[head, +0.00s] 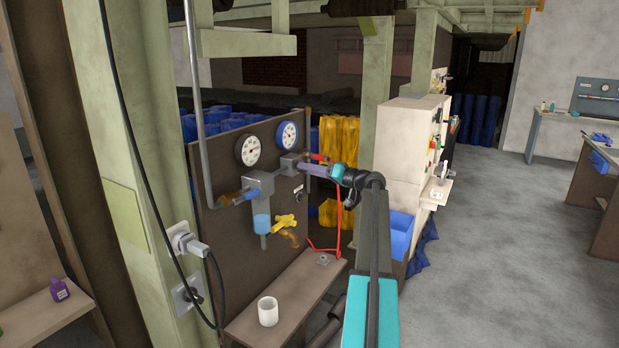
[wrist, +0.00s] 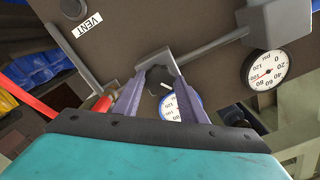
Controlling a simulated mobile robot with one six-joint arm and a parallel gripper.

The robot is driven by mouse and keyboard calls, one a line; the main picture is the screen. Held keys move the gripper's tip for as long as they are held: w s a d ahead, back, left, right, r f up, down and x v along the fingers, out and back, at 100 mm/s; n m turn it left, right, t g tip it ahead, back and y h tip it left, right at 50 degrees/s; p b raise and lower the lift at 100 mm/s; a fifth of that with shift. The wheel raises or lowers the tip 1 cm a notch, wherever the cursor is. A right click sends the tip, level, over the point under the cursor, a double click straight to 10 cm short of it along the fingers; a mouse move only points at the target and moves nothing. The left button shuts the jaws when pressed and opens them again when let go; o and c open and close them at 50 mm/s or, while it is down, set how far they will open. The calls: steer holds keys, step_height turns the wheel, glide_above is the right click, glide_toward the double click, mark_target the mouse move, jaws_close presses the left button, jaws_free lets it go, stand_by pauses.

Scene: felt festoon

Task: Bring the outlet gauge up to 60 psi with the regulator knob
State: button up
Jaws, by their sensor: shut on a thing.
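My gripper (wrist: 157,84) has its purple fingers shut on the dark lobed regulator knob (wrist: 159,75), with one finger on each side. In the head view my gripper (head: 308,169) reaches the grey regulator block (head: 289,161) from the right, and the fingers hide the knob. A blue-rimmed gauge (head: 287,135) stands above the block; its needle is too small to read. In the wrist view this gauge (wrist: 168,106) is partly hidden behind a finger. A black-rimmed gauge (head: 247,150) stands left of it; the wrist view shows its psi dial (wrist: 268,70) with a reddish needle.
A filter with a blue bowl (head: 261,222) and a yellow valve handle (head: 284,222) sit below on the brown panel (head: 222,245). A white cup (head: 268,311) stands on the bench. Open floor lies right.

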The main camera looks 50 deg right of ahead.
steer(key=m+b, duration=0.2)
steer(key=m, duration=0.2)
steer(key=shift+m, duration=0.4)
stand_by(0.4)
steer(key=o, duration=1.1)
steer(key=shift+c, duration=0.2)
steer(key=b+v, duration=0.3)
steer(key=v, duration=1.1)
steer(key=shift+b, duration=0.4)
